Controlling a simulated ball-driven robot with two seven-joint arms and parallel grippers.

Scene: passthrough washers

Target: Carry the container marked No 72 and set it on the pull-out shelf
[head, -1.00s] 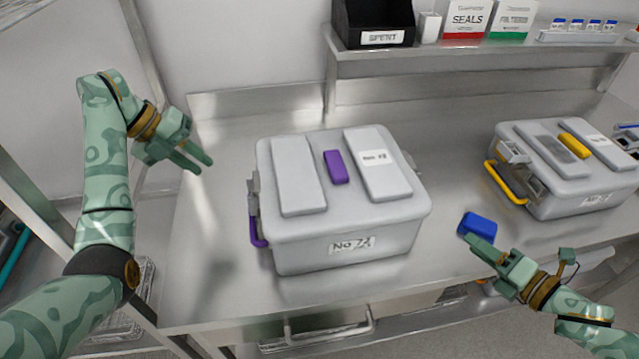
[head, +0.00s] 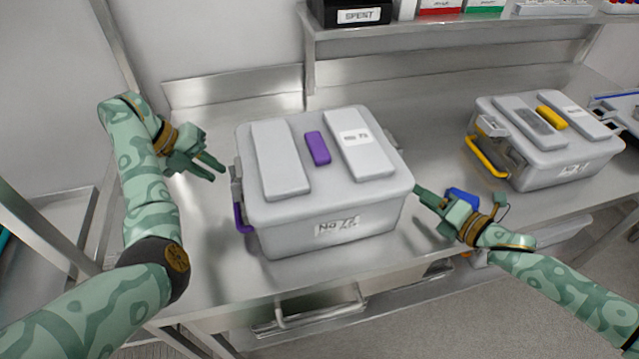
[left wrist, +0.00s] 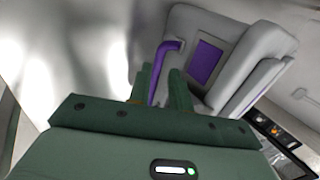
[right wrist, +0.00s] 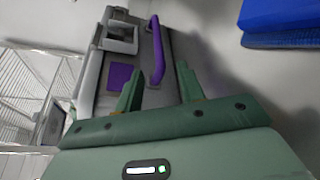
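The container marked No 72 (head: 290,215) is a grey lidded box with a purple lid tab, standing on the steel bench. Its purple left handle (head: 241,217) shows; its right handle is hidden in the head view. My left gripper (head: 219,170) is open and empty, just left of the box; in the left wrist view the purple handle (left wrist: 166,60) lies ahead, in line with the finger gap. My right gripper (head: 428,196) is open beside the right side, with the purple handle (right wrist: 157,50) ahead in the right wrist view. I cannot make out the pull-out shelf for certain.
A second grey box with yellow handles (head: 545,165) stands to the right. A blue object (head: 462,195) lies beside my right gripper. A raised shelf with a SPENT bin (head: 350,14) runs along the back. A metal bar handle (head: 320,312) shows below the bench's front edge.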

